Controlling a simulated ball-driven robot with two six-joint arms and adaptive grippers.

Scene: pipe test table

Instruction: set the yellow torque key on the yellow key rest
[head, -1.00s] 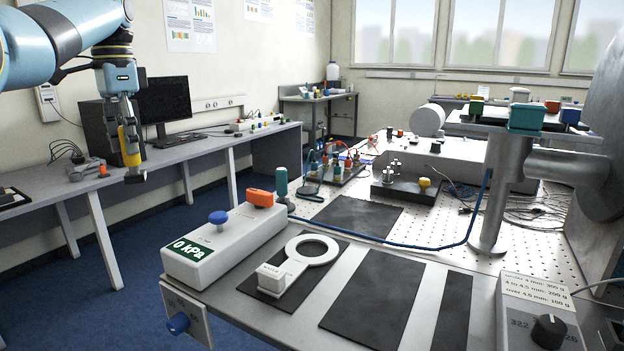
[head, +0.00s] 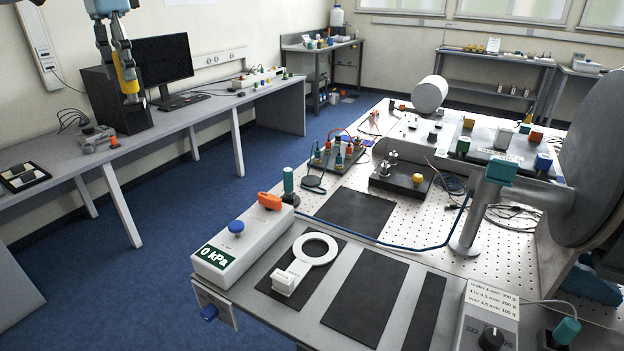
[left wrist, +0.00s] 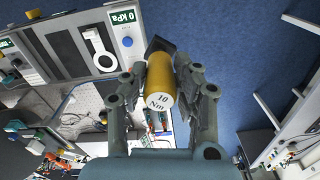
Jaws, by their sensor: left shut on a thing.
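My left gripper (head: 128,88) is in the upper left of the head view, shut on the yellow torque key (head: 125,72). In the left wrist view, the fingers of this gripper (left wrist: 165,82) stand either side of the key's yellow body (left wrist: 160,84), which is marked 10 Nm and has a dark part at its far end. The key is held in the air, away from the test table. Two yellow things may be the yellow key rest: a yellow piece (head: 418,179) by a black block, and a small yellow block (head: 468,123) farther back. I cannot tell which. My right gripper is not in view.
The test table carries a 0 kPa box (head: 235,250), a white ring piece (head: 315,249), dark mats (head: 365,300), and a grey post (head: 478,220). A blue hose (head: 400,243) crosses it. A side bench (head: 190,122) stands left, with open blue floor between.

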